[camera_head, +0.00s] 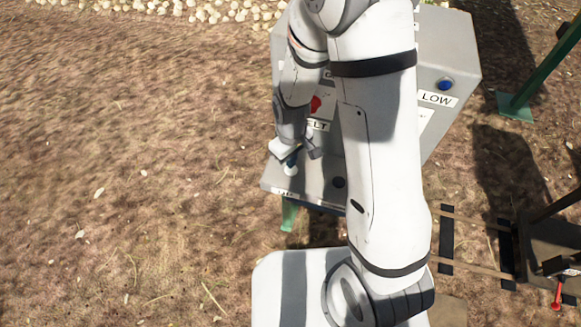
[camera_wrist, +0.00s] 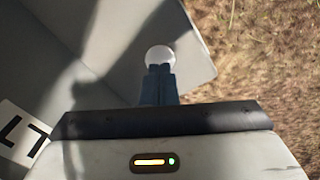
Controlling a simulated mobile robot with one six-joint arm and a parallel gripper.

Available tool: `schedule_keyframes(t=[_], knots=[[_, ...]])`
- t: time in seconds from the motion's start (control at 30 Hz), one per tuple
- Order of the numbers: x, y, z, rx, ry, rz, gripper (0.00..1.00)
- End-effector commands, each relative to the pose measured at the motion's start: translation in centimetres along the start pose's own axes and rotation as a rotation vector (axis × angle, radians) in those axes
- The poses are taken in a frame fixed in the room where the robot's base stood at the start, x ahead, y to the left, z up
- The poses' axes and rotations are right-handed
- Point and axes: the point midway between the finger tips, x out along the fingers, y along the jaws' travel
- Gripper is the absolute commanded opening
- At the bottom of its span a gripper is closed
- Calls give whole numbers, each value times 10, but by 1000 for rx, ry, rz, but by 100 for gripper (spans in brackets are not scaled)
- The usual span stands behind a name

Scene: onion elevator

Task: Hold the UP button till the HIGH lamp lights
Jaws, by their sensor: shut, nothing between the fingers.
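A grey control box (camera_head: 464,55) stands under my arm. My gripper (camera_head: 291,162) is shut and empty at the box's lower left, its blue fingertips pointing at a pale round button (camera_head: 290,172). In the wrist view the fingertips (camera_wrist: 159,70) overlap the lower edge of the white round button (camera_wrist: 160,54); I cannot tell whether they touch or press it. No UP label is readable beside this button. A blue round part (camera_head: 445,85) sits above a LOW label (camera_head: 437,99) on the right side. No HIGH lamp is visible; my arm covers much of the box.
A red knob (camera_head: 316,103) is above a partly hidden label ending in "ELT". A dark round part (camera_head: 339,183) sits on the lower face. Green metal legs (camera_head: 515,105) and a dark frame with a red lever (camera_head: 557,292) are at right. Bare ground lies left.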

Motion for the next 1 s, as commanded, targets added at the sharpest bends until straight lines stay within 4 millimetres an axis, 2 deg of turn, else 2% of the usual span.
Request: schedule_keyframes(t=[0.37,1.0], knots=[[1,0,0,-1,0,0,0],[20,-1,0,-2,0,0,0]])
